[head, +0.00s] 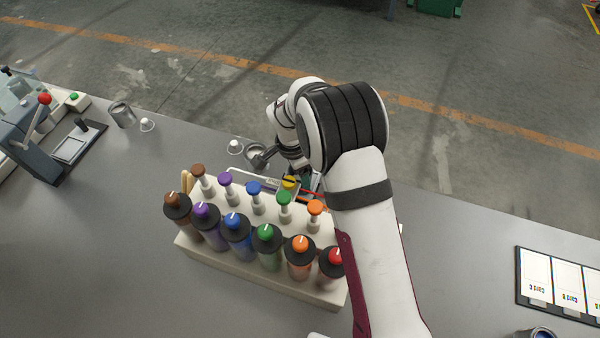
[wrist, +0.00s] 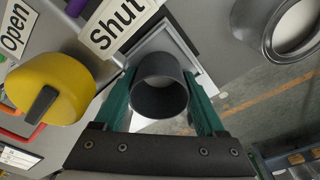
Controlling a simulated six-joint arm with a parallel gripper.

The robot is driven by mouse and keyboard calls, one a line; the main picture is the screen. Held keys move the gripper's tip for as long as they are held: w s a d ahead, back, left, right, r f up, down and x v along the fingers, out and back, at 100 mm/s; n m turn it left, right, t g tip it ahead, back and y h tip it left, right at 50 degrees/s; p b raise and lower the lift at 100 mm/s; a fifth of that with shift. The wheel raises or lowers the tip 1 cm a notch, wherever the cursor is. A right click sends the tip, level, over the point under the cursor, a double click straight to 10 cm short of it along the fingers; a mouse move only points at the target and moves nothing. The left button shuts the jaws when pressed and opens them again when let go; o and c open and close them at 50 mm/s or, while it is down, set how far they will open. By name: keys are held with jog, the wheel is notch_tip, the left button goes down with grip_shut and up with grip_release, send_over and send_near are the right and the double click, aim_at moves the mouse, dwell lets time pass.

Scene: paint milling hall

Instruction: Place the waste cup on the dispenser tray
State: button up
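The waste cup (wrist: 160,98) is a dark grey cup, seen in the wrist view with its open mouth towards the camera. My gripper (wrist: 161,82) has a green finger against each side of it and is shut on it. A light square tray with a pale frame (wrist: 188,52), which looks like the dispenser tray, shows right behind the cup. I cannot tell whether the cup touches it. In the head view my arm hides the cup and most of the gripper beyond the bottle rack.
A yellow knob (wrist: 52,88) sits left of my gripper, by "Open" and "Shut" labels (wrist: 115,22). A metal tin (wrist: 283,28) with white contents stands at the right. A rack (head: 250,275) of colour-capped bottles stands nearer.

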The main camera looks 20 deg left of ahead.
notch_tip(320, 180, up, 12)
jog(key=s+a, duration=0.1)
jog(key=s+d+r+n, duration=0.1)
jog(key=s+d+r, duration=0.4)
jog(key=d+r, duration=0.5)
jog(key=s+d+f+n+y, duration=0.1)
jog(key=s+d, duration=0.5)
jog(key=s, duration=0.4)
jog(key=s+d+n+g+y, duration=0.1)
jog(key=s+d, duration=0.5)
jog(key=s, duration=0.3)
jog(key=shift+s+d+f+n+y, duration=0.25)
jog(key=shift+s+f+n+y, duration=0.05)
jog(key=shift+s+f+y, duration=0.1)
